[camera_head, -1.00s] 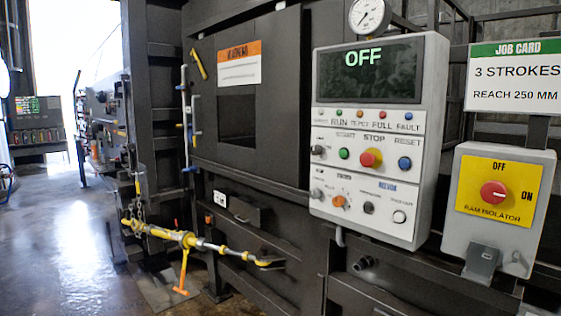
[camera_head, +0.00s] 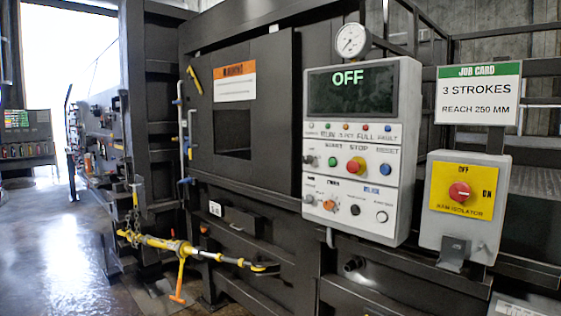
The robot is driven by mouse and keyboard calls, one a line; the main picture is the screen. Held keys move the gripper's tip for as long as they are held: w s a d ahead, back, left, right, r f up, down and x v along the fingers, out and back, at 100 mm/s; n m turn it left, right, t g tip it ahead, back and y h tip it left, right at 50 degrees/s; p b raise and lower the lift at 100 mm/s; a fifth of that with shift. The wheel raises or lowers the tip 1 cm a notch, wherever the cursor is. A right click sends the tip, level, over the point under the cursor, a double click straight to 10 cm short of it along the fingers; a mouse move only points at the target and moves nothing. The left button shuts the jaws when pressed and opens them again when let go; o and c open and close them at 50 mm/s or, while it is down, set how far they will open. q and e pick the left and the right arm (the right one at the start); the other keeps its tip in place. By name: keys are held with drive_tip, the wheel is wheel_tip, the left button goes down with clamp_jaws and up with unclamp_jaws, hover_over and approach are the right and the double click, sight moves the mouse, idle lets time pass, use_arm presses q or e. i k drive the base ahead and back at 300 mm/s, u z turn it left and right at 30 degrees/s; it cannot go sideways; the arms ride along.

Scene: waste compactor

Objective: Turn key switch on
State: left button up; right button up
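The grey control panel (camera_head: 409,160) hangs on the dark compactor, right of centre, and its screen (camera_head: 352,91) reads OFF in green. Two small silver-and-dark knobs sit on its left edge, an upper knob (camera_head: 309,160) and a lower knob (camera_head: 309,199). Their labels are too small to read, so I cannot tell which is the key switch or how it is set. Neither gripper is in view.
The yellow ram isolator box (camera_head: 461,211) with a red knob stands right of the panel, under the job card (camera_head: 480,95). A yellow bar with an orange handle (camera_head: 180,280) juts out at the lower left. The floor (camera_head: 60,250) is open at left.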

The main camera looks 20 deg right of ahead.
sight(307, 159)
drive_tip(key=u, duration=0.2)
drive_tip(key=i, duration=1.2)
drive_tip(key=z, duration=0.65)
drive_tip(key=i, duration=0.85)
drive_tip(key=z, duration=0.7)
drive_tip(key=k, duration=0.75)
drive_tip(key=z, duration=0.2)
drive_tip(key=i, duration=0.8)
drive_tip(key=u, duration=0.15)
